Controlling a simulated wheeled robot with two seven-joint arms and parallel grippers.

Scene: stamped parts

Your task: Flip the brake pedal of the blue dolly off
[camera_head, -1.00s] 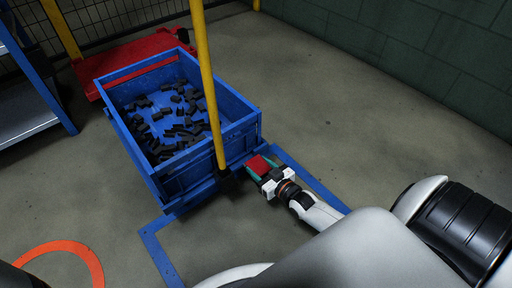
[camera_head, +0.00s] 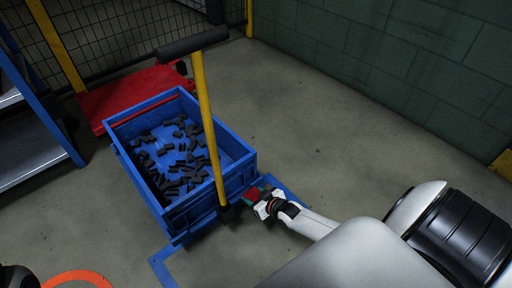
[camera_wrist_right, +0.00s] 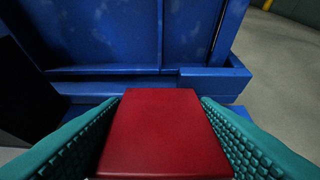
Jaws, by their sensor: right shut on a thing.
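The blue dolly (camera_head: 183,238) stands on the floor under a blue crate, with a yellow upright handle (camera_head: 210,135) at its near end. A red block, the brake pedal (camera_head: 251,194), sticks out low at the dolly's near right corner. In the right wrist view the red pedal (camera_wrist_right: 165,130) fills the space between the teal finger pads. My right gripper (camera_head: 258,197) is shut on the pedal, low beside the dolly. The pedal's hinge side is hidden. My left gripper is not clearly in view.
The blue crate (camera_head: 240,161) holds many dark parts. A red platform (camera_head: 100,103) stands behind it by the mesh fence. A metal shelf (camera_head: 40,155) is at left. Blue tape (camera_head: 160,268) and orange tape mark the floor. The floor at right is open up to the green wall.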

